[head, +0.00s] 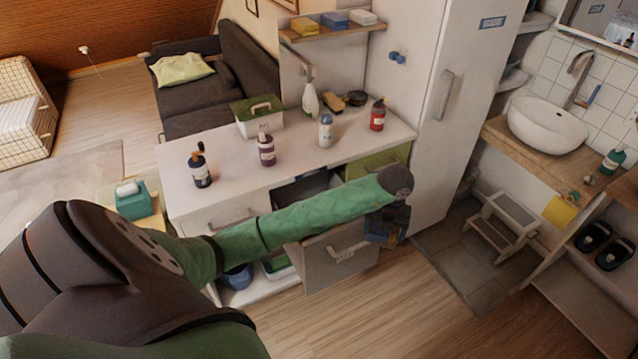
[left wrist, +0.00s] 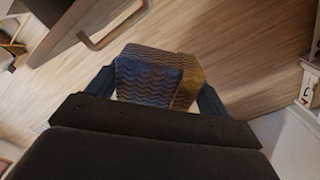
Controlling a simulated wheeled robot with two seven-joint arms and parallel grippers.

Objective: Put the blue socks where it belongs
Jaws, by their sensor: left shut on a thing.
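The blue socks (left wrist: 152,76) show in the left wrist view as a folded bundle, dark blue with a zigzag pattern and a tan side. My left gripper (left wrist: 156,92) is shut on the bundle, with a finger on each side of it. In the head view my left gripper (head: 386,226) hangs in front of the counter's right end, beside the pulled-out drawer. A small blue part of the socks (head: 376,238) shows there; the rest is hidden by the gripper. My right gripper is not in view.
The open drawer (head: 338,262) sticks out below the white counter (head: 228,180), its inside mostly hidden by my left arm. Bottles and a green-lidded box (head: 257,115) stand on the counter. A step stool (head: 500,225) stands at the right. The wood floor in front is clear.

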